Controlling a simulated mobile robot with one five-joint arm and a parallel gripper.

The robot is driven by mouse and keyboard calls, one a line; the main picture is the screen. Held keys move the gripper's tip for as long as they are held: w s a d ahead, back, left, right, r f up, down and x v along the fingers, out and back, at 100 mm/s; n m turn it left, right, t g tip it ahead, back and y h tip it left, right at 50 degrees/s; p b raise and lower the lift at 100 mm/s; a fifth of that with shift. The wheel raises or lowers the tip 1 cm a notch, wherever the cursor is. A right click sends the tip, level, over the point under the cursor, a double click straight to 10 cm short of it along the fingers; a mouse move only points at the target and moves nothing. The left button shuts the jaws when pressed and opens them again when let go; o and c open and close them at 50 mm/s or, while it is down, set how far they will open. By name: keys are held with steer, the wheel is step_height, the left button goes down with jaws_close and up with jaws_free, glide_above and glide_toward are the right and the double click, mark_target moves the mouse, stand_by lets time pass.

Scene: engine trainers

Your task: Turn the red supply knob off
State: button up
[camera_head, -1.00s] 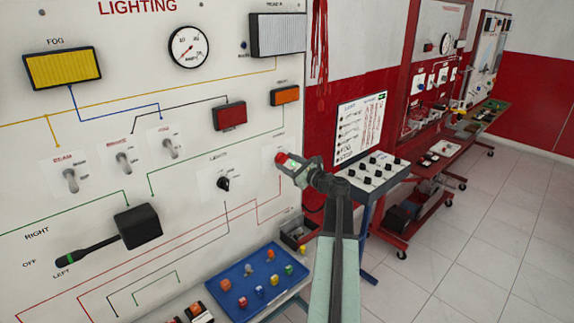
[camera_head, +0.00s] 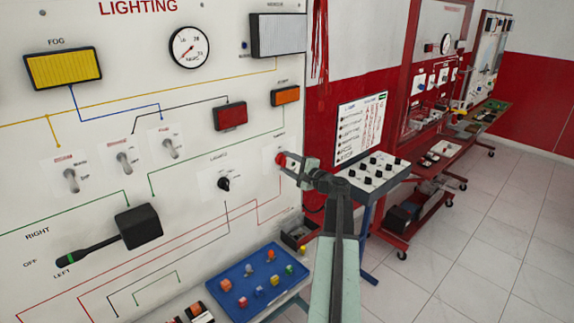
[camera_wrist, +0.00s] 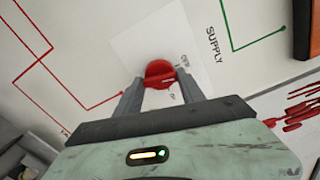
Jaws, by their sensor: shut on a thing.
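The red supply knob (camera_head: 281,160) sits on a white plate (camera_wrist: 140,40) on the lighting panel, at the right part of the board. In the wrist view the round red knob (camera_wrist: 159,75) has a raised grip bar across it, beside the printed word SUPPLY. My gripper (camera_wrist: 160,85) has one finger on each side of the knob and is shut on it. In the head view my gripper (camera_head: 286,163) reaches the knob from the right. The small position marks by the knob are too blurred to read surely.
A black lights knob (camera_head: 224,184) is left of the supply knob, and an orange lamp (camera_head: 285,96) is above it. A blue tray (camera_head: 241,304) with several small parts lies below. A sloped switch box (camera_head: 374,172) stands to the right.

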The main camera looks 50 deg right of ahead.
steer(key=shift+r+n, duration=0.1)
steer(key=shift+n, duration=1.4)
steer(key=o, duration=1.4)
steer(key=shift+w, duration=0.1)
steer(key=shift+c, duration=0.2)
steer(key=shift+s, duration=0.3)
steer(key=s, duration=0.7)
steer(key=shift+a, duration=0.35)
